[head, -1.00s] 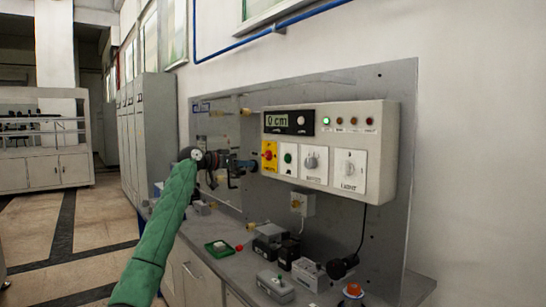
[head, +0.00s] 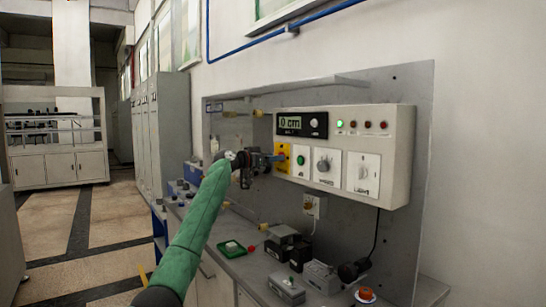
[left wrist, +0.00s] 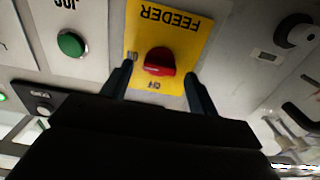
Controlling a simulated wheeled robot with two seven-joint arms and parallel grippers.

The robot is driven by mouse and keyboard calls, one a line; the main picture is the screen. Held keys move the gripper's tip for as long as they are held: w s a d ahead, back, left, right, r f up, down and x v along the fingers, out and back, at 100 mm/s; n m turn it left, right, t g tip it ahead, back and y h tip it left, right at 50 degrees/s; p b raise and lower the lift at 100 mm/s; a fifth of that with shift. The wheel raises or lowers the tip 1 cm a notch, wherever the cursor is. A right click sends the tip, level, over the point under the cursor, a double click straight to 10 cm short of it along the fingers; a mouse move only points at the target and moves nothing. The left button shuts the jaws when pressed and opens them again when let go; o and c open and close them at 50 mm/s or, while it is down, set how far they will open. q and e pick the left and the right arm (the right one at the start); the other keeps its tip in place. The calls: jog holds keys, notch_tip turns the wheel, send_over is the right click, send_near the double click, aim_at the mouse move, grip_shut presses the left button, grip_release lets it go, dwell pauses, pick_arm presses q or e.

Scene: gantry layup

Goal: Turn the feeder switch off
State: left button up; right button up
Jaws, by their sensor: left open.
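The feeder switch is a red knob (left wrist: 160,62) on a yellow plate (left wrist: 186,42) marked FEEDER, shown upside down in the left wrist view. The knob's bar lies roughly crosswise, with a small mark to its left and OFF below it in the picture. In the head view the yellow plate (head: 283,151) is at the left end of the control box, partly covered by my gripper. My left gripper (head: 276,158) is open in front of it. In the left wrist view its fingers (left wrist: 157,78) stand on either side of the knob, with gaps to it. My right gripper is not seen.
A green button (left wrist: 71,43) sits beside the feeder plate. The control box (head: 398,155) also carries a grey knob (head: 323,166), a light switch (head: 362,173), a display (head: 302,124) reading 0 cm, and a lit green lamp (head: 339,124). Small boxes and a green tray (head: 232,247) lie on the bench below.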

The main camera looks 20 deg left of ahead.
pick_arm(q)
jog(key=shift+w+d, duration=0.2)
jog(key=shift+w, duration=0.05)
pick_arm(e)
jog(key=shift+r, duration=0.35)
pick_arm(q)
jog(key=c, duration=1)
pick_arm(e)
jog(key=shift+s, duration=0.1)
pick_arm(q)
jog(key=shift+r, duration=0.1)
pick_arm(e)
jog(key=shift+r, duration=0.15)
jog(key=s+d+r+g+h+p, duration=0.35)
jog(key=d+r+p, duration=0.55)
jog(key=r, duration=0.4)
pick_arm(q)
jog(key=shift+w+a+n+p, duration=0.1)
jog(key=shift+n+p, duration=0.1)
jog(key=shift+n, duration=4.35)
jog(key=shift+a+n+p, duration=0.1)
jog(key=shift+n+p, duration=0.05)
jog(key=shift+n, duration=4.4)
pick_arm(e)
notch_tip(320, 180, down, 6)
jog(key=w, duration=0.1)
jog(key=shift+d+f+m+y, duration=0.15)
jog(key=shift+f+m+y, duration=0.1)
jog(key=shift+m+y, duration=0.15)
